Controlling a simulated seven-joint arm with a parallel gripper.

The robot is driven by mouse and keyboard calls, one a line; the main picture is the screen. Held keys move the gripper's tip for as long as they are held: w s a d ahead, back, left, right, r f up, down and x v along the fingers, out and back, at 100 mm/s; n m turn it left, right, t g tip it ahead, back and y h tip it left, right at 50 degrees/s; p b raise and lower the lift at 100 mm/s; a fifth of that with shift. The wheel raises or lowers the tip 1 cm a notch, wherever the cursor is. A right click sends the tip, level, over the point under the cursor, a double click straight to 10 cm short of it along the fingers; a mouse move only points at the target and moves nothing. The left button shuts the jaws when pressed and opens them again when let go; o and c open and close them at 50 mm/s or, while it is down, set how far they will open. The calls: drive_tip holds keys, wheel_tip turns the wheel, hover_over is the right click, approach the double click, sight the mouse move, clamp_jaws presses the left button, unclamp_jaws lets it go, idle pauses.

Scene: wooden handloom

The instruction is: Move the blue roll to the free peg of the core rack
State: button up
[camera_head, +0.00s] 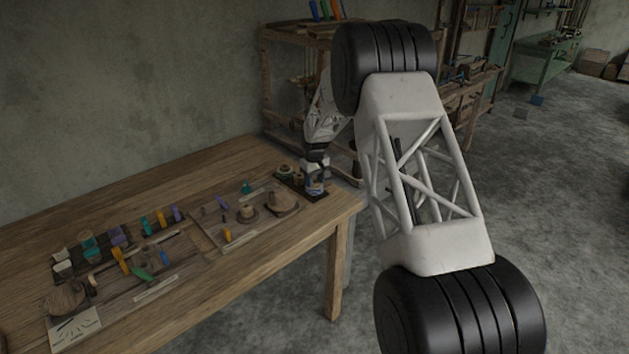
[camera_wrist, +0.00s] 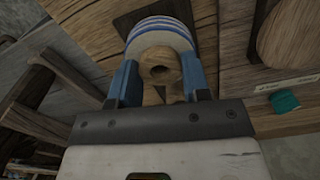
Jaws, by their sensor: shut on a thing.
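The blue roll (camera_head: 315,189), banded blue and white, is at the near right end of the dark core rack (camera_head: 321,197), close to the table's right edge. My gripper (camera_head: 315,175) reaches down to it from above and is shut on it. In the wrist view the blue fingers of my gripper (camera_wrist: 159,72) stand on either side of the roll (camera_wrist: 160,35), whose round wooden core faces the camera. Other small rolls (camera_head: 286,170) sit at the rack's far left end. The free peg is not distinguishable, and I cannot tell whether the roll rests on the rack or hangs just above it.
The wooden table (camera_head: 215,163) holds a board (camera_head: 215,237) with wooden pieces left of the rack, and a teal spool (camera_head: 246,188). Several coloured spools and tools lie farther left. A wooden loom frame (camera_head: 283,38) stands behind the table. Floor is open at right.

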drive_tip(key=shift+f, duration=0.7)
idle(0.8)
drive_tip(key=o, duration=0.9)
drive_tip(key=shift+c, duration=0.2)
drive_tip(key=shift+o, duration=0.4)
drive_tip(key=o, duration=0.3)
drive_tip(key=shift+r, duration=0.1)
drive_tip(key=shift+r, duration=3.35)
